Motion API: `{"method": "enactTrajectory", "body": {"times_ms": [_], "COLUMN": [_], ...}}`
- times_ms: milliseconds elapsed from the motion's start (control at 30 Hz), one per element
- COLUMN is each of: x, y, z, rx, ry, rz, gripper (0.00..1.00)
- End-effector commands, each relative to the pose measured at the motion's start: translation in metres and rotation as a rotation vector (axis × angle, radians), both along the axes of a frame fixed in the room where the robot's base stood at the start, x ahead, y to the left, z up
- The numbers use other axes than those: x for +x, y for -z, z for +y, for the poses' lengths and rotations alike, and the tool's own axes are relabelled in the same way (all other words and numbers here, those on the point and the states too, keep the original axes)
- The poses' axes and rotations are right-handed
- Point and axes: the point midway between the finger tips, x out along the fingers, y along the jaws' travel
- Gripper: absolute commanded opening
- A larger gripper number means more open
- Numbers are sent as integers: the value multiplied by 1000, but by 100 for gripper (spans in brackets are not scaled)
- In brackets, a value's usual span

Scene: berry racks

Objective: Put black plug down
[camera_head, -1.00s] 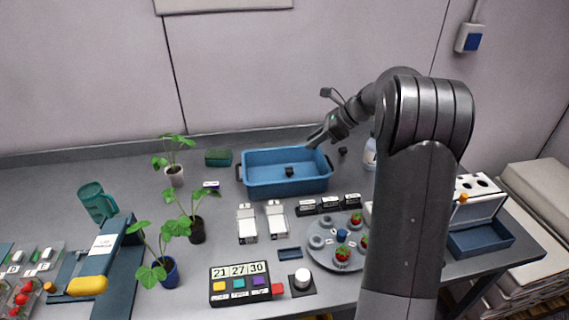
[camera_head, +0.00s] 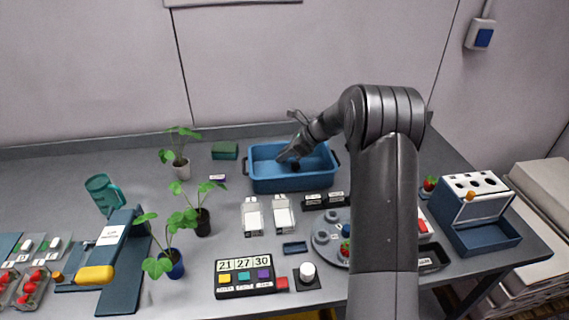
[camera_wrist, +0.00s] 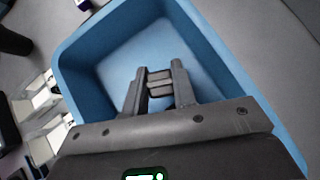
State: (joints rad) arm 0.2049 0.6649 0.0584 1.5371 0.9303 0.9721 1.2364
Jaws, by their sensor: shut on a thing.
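My gripper (camera_wrist: 159,88) is over the blue bin (camera_wrist: 83,95) in the wrist view. Its fingers are shut on a small dark block, taken as the black plug (camera_wrist: 160,88), and largely cover it. In the head view my gripper (camera_head: 283,158) reaches in from the right above the blue bin (camera_head: 292,184). A small black piece (camera_head: 296,166) shows in the bin just below the gripper. I cannot tell whether it is the held plug. The bin floor around the fingers looks bare in the wrist view.
A green block (camera_head: 225,151) lies left of the bin. White boxes (camera_head: 252,217) and black labelled blocks (camera_head: 313,202) stand in front of it. Potted plants (camera_head: 203,220) are at left. A round grey tray (camera_head: 325,236) is partly behind my arm. The back table strip is clear.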

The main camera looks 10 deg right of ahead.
Motion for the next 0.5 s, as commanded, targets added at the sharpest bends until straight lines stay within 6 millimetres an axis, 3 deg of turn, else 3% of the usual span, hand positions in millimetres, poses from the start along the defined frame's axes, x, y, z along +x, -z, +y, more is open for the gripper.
{"method": "enactTrajectory", "body": {"times_ms": [267, 500], "x": [0, 0], "y": [36, 38], "z": [-1, -1], "rx": [1, 0], "ry": [1, 1], "rz": [2, 1], "gripper": [4, 4]}}
